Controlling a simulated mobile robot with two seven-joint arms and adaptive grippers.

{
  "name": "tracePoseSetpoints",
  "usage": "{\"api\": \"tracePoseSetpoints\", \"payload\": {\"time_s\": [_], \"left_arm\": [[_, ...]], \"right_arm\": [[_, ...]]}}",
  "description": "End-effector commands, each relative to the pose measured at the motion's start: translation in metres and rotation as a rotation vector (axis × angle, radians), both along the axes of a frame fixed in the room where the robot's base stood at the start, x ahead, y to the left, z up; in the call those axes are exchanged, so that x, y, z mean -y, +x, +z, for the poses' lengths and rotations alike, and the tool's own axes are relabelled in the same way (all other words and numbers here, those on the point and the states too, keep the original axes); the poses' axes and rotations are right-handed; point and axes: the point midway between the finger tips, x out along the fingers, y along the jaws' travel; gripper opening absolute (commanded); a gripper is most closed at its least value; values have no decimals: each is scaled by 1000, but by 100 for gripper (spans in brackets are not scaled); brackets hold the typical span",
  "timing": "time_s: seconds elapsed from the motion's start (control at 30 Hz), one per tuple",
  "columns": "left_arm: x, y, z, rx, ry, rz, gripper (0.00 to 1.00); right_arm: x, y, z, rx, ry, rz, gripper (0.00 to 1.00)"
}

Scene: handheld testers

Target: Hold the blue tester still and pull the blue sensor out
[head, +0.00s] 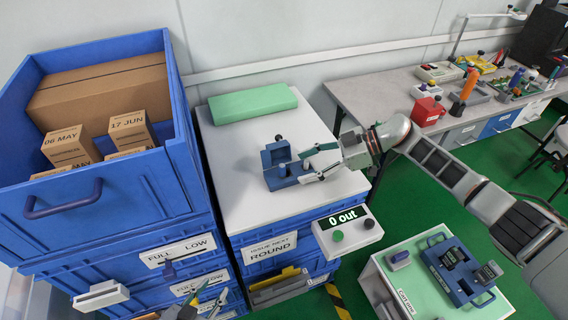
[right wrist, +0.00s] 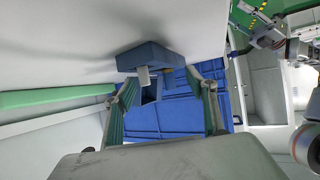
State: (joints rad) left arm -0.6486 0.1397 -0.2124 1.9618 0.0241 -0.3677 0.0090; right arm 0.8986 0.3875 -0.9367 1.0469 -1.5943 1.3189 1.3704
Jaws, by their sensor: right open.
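The blue tester (head: 273,180) stands on the white top of the middle drawer stack. It has raised blue parts and a dark knob (head: 279,138) on its far side. In the right wrist view the tester (right wrist: 155,54) shows upside down, with a pale stub below it. I cannot tell which part is the blue sensor. My right gripper (head: 315,163) is open just right of the tester, its fingers apart and pointing at it; in the right wrist view the tester lies beyond the fingertips. My left gripper (head: 210,296) is low at the bottom left, fingers apart, away from the tester.
A green block (head: 252,104) lies behind the tester. A box reading "0 out" (head: 348,231) stands at the front right. A blue bin (head: 105,195) with cartons rises on the left. A blue holder (head: 459,272) with dark devices sits on a cart at lower right.

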Motion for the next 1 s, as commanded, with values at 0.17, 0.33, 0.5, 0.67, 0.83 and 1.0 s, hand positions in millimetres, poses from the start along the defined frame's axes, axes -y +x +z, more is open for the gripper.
{"api": "tracePoseSetpoints", "payload": {"time_s": [0.17,0.33,0.5,0.67,0.83,1.0], "left_arm": [[0,0,0,0,0,0,33],[0,0,0,0,0,0,33],[0,0,0,0,0,0,33],[0,0,0,0,0,0,33],[0,0,0,0,0,0,33],[0,0,0,0,0,0,33]], "right_arm": [[-21,0,-11,-1,1,0,57],[-34,-1,-20,-4,-2,0,57],[-40,-1,-24,-4,-3,0,57],[-41,-1,-25,-4,-3,0,57],[-40,-2,-25,-4,-3,1,49],[-40,-2,-25,-4,-3,1,47]]}}
